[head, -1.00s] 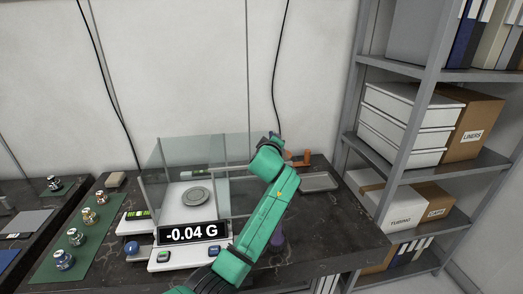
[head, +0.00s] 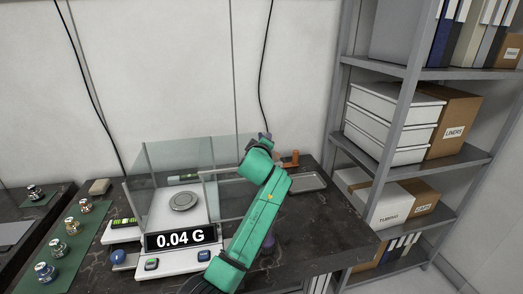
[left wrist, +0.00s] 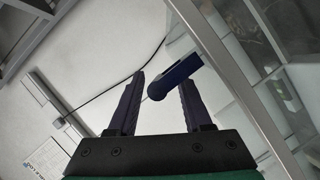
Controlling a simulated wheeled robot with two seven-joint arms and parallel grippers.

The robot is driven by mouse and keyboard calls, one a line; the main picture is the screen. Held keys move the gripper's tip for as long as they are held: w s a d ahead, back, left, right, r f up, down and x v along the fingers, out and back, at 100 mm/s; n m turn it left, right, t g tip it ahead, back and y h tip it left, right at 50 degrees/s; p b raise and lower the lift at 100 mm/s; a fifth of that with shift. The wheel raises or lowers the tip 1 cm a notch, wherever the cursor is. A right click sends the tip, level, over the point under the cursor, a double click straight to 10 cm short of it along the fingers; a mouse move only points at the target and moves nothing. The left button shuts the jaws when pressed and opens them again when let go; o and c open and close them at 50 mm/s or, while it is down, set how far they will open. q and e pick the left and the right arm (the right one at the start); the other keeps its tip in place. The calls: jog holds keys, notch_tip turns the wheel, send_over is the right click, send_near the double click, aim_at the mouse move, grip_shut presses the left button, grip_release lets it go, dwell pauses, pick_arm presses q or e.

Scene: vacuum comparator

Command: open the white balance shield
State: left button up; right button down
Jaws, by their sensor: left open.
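The balance (head: 170,262) stands on the dark bench with a display reading 0.04 G. Its clear glass shield (head: 140,165) surrounds a round grey pan (head: 184,200). A glass panel reaches from the shield's right side toward my green left arm, which partly covers it. My left gripper is at the far end of that arm, its fingers hardly visible in the head view. In the left wrist view the gripper (left wrist: 162,80) is open. A dark blue handle (left wrist: 178,76) has its rounded end between the fingers and crosses the right finger; contact is unclear. My right gripper is not in view.
Small weights (head: 58,247) stand on a green mat (head: 85,245) at the left. A metal tray (head: 305,182) and an orange item (head: 290,160) lie behind and right of my arm. A grey shelf rack (head: 400,150) with boxes stands at the right.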

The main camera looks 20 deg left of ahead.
pick_arm(q)
jog(key=b+v, duration=0.2)
jog(key=v, duration=1.1)
jog(key=shift+s+b, duration=0.3)
jog(key=shift+b, duration=0.1)
jog(key=shift+d, duration=0.1)
